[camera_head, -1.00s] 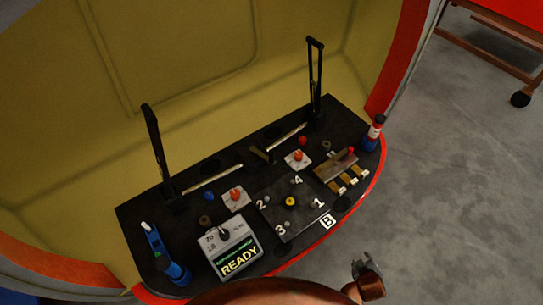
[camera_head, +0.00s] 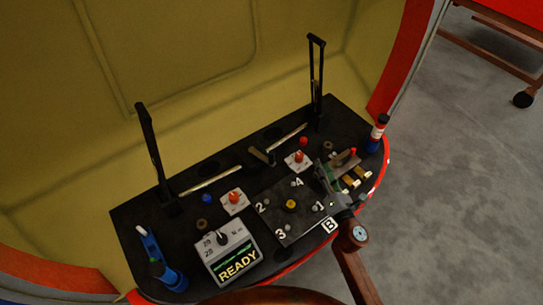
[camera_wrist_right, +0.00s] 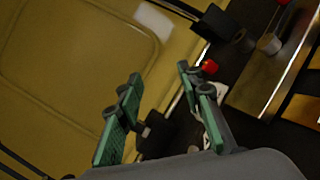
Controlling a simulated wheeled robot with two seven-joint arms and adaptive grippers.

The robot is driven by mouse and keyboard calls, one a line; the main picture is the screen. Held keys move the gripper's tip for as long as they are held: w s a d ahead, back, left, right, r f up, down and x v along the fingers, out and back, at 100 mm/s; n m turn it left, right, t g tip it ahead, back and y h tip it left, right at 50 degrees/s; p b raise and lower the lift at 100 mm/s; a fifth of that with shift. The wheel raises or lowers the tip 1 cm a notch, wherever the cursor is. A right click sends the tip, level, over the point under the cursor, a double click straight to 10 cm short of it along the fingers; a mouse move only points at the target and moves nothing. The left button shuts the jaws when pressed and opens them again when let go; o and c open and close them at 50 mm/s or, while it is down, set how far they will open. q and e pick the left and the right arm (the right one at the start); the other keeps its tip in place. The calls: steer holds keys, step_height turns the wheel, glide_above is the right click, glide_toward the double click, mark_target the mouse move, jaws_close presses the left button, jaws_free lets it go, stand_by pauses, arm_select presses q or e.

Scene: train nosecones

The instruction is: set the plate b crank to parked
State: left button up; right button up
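The dark square plate (camera_head: 274,222), with white numbers 1 to 4, a yellow centre knob (camera_head: 291,205) and several grey knobs, lies beside the white B label (camera_head: 329,225). Right of it is a metal plate (camera_head: 349,161) with a red-knobbed piece (camera_head: 352,151). I cannot tell which part is the crank, nor its setting. My right gripper (camera_head: 326,174) is over the panel, between the numbered plate and the metal plate, partly covering both. In the right wrist view its green fingers (camera_wrist_right: 160,78) are apart, with nothing held between them. My left gripper is not in view.
Two tall black levers (camera_head: 151,150) (camera_head: 315,80) rise from the console. A READY display box (camera_head: 230,252), a blue bottle-like item (camera_head: 172,276) and a red-white-blue cylinder (camera_head: 378,132) stand near its edges. Open floor lies to the right.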

mark_target(273, 158)
steer(key=w+a+n+g+y, duration=0.1)
steer(key=a+n+y, duration=0.1)
steer(key=a+n, duration=0.2)
steer(key=w+a+n+g+y, duration=0.2)
steer(key=a+n, duration=0.3)
steer(key=a, duration=0.3)
steer(key=w+a+f+n+g+y, duration=0.1)
steer(key=w+a+n+y, duration=0.1)
steer(key=a+n, duration=0.3)
steer(key=shift+w+a+y+b, duration=0.25)
steer(key=shift+a+y+b, duration=0.2)
steer(key=shift+y, duration=0.15)
steer(key=shift+w+a, duration=0.4)
steer(key=shift+w, duration=0.1)
steer(key=shift+c, duration=0.4)
jaws_close()
